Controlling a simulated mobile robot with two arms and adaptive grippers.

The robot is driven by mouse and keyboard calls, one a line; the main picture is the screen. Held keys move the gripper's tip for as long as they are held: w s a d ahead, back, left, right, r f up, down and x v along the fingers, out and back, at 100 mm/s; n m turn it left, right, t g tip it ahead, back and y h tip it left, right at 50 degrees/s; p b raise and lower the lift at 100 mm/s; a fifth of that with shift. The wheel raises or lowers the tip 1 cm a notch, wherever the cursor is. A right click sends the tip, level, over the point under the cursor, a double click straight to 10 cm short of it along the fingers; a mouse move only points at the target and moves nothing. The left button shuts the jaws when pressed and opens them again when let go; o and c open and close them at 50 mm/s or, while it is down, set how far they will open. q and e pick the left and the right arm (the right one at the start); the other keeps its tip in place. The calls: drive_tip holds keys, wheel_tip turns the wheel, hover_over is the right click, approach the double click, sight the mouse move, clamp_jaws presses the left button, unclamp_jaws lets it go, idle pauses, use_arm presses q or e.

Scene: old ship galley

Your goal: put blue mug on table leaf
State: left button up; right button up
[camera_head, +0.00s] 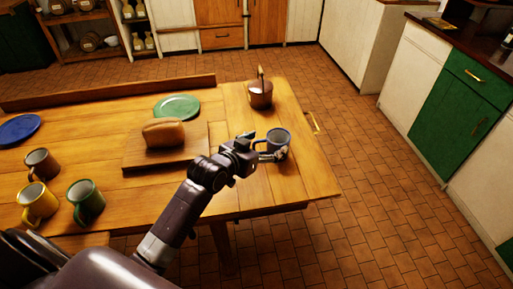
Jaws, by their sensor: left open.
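The blue mug (278,136) stands upright on the right end section of the wooden table, which looks like the table leaf (302,178). Its rim and inside look blue-grey, and part of its near side is hidden by my gripper. My left gripper (270,150) is open at the mug, with its fingers close around or beside the near side. I cannot tell whether they touch it. My right gripper is not in view.
A copper kettle (260,94) stands behind the mug. A bread loaf (164,132) lies on a cutting board (133,153), near a green plate (177,107). A blue plate (19,128) and brown, yellow and green mugs stand at left. The leaf's right front is clear.

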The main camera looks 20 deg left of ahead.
use_arm(q)
drive_tip(key=v, duration=0.6)
drive_tip(key=shift+s, duration=0.2)
